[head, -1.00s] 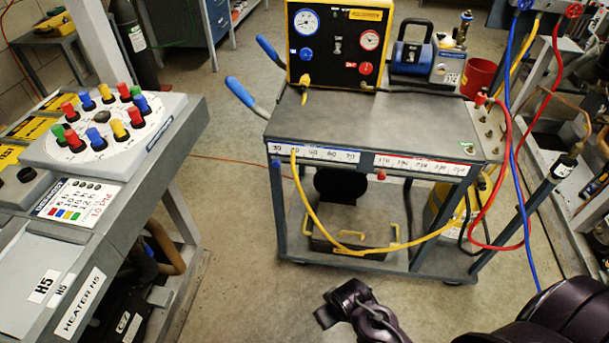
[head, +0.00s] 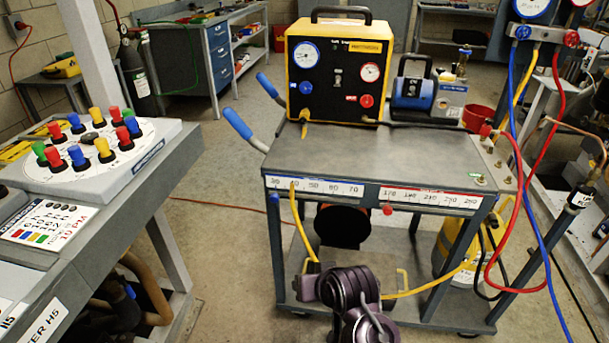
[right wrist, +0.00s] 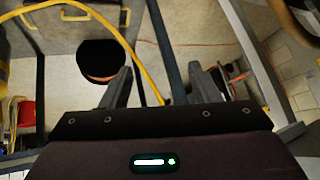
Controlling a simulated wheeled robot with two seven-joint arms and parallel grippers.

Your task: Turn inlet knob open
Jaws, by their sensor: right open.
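The yellow and black recovery machine (head: 338,72) stands on the grey cart top. Its front has a blue knob (head: 306,88) at lower left and a red knob (head: 366,101) at lower right, each below a dial gauge. Which one is the inlet is too small to read. My right arm (head: 350,290) is in front of the cart, low and well below the machine. In the right wrist view my right gripper (right wrist: 170,82) has its fingers apart with nothing between them; the cart's lower part shows beyond. My left gripper is not in view.
The cart (head: 380,158) has blue handles at its left and a blue pump (head: 412,90) beside the machine. A yellow hose (head: 298,225) hangs in front; red and blue hoses hang at right. A bench with coloured knobs (head: 90,150) stands left.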

